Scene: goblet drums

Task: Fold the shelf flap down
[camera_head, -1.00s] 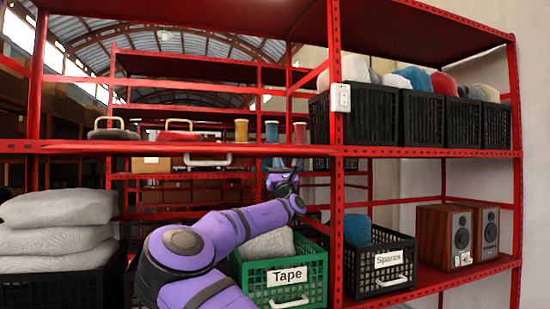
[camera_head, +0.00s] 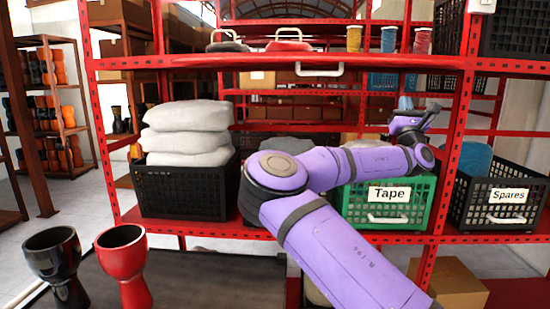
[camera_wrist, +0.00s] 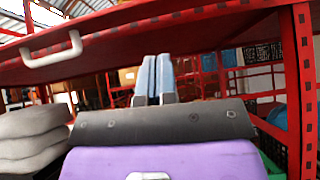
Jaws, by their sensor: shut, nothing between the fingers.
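The red shelf flap seems to be the panel with a white handle (camera_head: 320,69), which shows at the middle shelf level in the head view. In the wrist view, a broad red panel (camera_wrist: 170,40) spans the top, seen from below, with the white handle (camera_wrist: 52,50) at its left. The panel looks roughly level. My gripper (camera_head: 405,112) reaches in just below that shelf, above the right part of the green Tape crate (camera_head: 335,212). Its blue-grey fingers (camera_wrist: 153,78) are together and empty in the wrist view, apart from the handle. I cannot tell whether they touch the panel.
White pillows (camera_head: 187,142) lie stacked in a black crate (camera_head: 185,192) left of my arm. A black Spares crate (camera_head: 500,208) stands right, beyond a red upright (camera_head: 460,120). Black (camera_head: 55,262) and red (camera_head: 124,262) goblet drums stand front left.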

